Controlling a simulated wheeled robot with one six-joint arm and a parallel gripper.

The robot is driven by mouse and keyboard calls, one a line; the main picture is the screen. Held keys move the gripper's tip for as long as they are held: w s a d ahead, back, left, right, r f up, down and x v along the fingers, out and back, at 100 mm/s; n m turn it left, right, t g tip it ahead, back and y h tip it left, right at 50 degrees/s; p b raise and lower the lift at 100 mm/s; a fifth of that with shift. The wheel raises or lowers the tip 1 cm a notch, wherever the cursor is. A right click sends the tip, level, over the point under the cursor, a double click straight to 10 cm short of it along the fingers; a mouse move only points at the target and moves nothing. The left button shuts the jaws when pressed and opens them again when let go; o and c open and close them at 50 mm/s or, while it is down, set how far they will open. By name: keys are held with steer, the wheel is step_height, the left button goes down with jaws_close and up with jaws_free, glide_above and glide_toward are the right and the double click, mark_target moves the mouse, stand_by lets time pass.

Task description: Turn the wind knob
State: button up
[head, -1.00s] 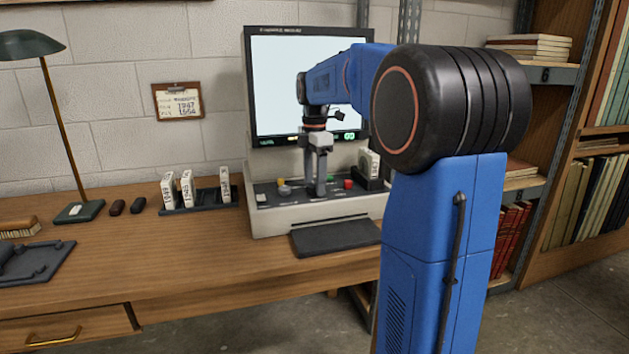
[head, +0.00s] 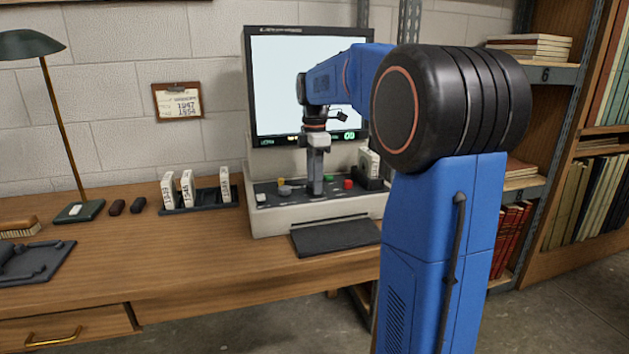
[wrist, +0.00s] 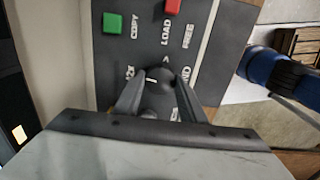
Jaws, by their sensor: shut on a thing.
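The wind knob (wrist: 160,80) is a dark round knob with a white pointer mark, on the reader's dark control panel (head: 265,187). In the wrist view it sits between the two fingers of my gripper (wrist: 158,88), which is shut on it. Part of a label ending in "ND" shows beside it. In the head view my gripper (head: 316,188) points straight down at the panel, and its fingers hide the knob.
A green button (wrist: 113,23) labelled COPY and a red button (wrist: 172,6) are near the knob. A lit screen (head: 285,80) stands behind the panel. A rack of white boxes (head: 205,202) is to the left; a dark flat plate (head: 335,236) lies in front.

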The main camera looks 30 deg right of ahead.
steer(key=m, duration=2.1)
steer(key=shift+m, duration=0.3)
steer(key=m, duration=0.6)
steer(key=shift+m, duration=0.4)
steer(key=shift+r, duration=0.1)
steer(key=o, duration=1.1)
steer(key=shift+c, duration=0.2)
